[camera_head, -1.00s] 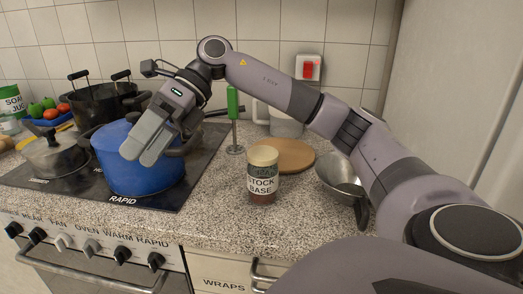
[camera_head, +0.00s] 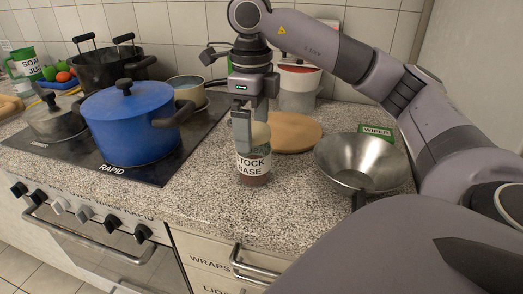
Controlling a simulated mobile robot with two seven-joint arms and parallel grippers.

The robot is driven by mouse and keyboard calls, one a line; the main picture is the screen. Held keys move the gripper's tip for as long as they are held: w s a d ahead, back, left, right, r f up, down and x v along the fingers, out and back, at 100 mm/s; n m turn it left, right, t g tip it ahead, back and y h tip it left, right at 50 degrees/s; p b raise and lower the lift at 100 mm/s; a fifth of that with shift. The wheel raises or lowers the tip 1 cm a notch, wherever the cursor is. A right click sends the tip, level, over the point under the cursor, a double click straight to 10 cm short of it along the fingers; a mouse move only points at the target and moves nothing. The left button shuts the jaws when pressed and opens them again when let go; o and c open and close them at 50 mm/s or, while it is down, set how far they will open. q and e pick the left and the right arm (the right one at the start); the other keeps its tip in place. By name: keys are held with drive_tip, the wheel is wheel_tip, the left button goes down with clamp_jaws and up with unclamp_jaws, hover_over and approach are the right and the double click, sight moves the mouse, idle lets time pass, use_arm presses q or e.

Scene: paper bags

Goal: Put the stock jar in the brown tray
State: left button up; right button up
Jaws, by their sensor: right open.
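The stock jar (camera_head: 254,168), a small jar with a pale lid, dark contents and a white label reading "STOCK BASE", stands upright on the speckled counter. My right gripper (camera_head: 251,132) points down over it, fingers open. One finger hangs in front of the jar's left side and the other is by the far side of the lid. I cannot tell whether either finger touches the jar. My left gripper is not in view. I cannot make out a brown tray in view.
A round wooden board (camera_head: 294,134) lies behind the jar, and a metal bowl (camera_head: 362,163) is to the right. A blue pot (camera_head: 131,125) stands on the hob to the left. A green "WIPER" packet (camera_head: 376,130) lies behind the bowl. The counter in front is clear.

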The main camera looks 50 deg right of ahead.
sight(254, 150)
wheel_tip(254, 150, down, 6)
drive_tip(key=shift+f, duration=0.2)
drive_tip(key=c, duration=1.1)
drive_tip(key=shift+r, duration=0.1)
drive_tip(key=shift+c, duration=1)
drive_tip(key=shift+r, duration=0.1)
